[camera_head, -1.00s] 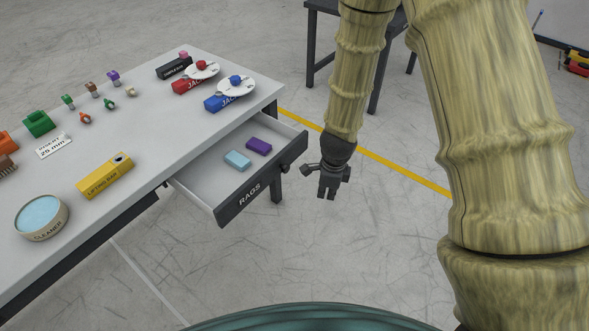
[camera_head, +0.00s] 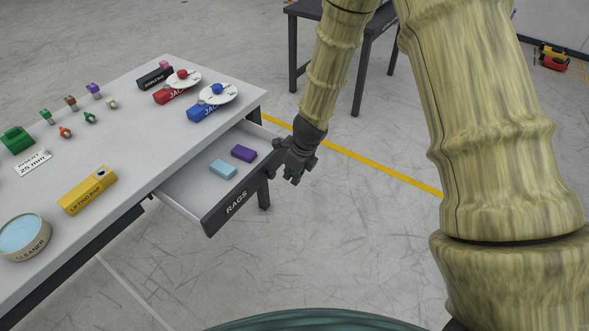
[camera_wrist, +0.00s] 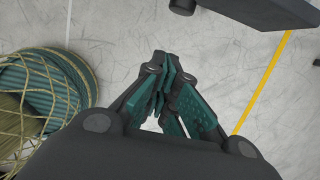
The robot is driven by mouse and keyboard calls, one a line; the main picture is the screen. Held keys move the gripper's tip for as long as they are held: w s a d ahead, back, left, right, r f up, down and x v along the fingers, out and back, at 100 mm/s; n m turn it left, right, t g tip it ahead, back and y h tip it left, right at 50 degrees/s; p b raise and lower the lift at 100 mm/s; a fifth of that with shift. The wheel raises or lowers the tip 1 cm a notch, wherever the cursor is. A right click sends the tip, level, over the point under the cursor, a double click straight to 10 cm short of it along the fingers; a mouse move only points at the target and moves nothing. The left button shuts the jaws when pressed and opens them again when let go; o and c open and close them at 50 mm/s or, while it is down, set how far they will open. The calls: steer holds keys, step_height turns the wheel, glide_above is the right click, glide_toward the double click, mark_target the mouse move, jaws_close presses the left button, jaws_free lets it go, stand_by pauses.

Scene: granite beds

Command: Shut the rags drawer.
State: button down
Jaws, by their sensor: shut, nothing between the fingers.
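The rags drawer (camera_head: 236,203) stands pulled out from the near right side of the grey table, its dark front lettered RAGS. A light blue block (camera_head: 223,169) and a purple block (camera_head: 243,153) lie inside it. My gripper (camera_head: 293,178) is shut and empty, just outside the right end of the drawer front, by the dark knob (camera_head: 269,172). I cannot tell whether they touch. In the wrist view my gripper's fingers (camera_wrist: 168,85) are closed together over bare floor, and a dark edge with a round knob (camera_wrist: 182,6) shows at the top.
The table top (camera_head: 140,150) holds a yellow lifting bar box (camera_head: 88,190), a round cleaner tin (camera_head: 24,238), red and blue jacks and several small coloured parts. A second dark table (camera_head: 370,45) stands behind my arm. The floor right of the drawer is clear.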

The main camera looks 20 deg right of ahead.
steer(key=shift+w+a+f+p, duration=0.25)
steer(key=shift+w+a+f, duration=0.5)
steer(key=shift+w, duration=0.2)
steer(key=shift+w+a+f+p, duration=0.25)
steer(key=shift+w+a+f, duration=0.5)
steer(key=shift+w, duration=0.2)
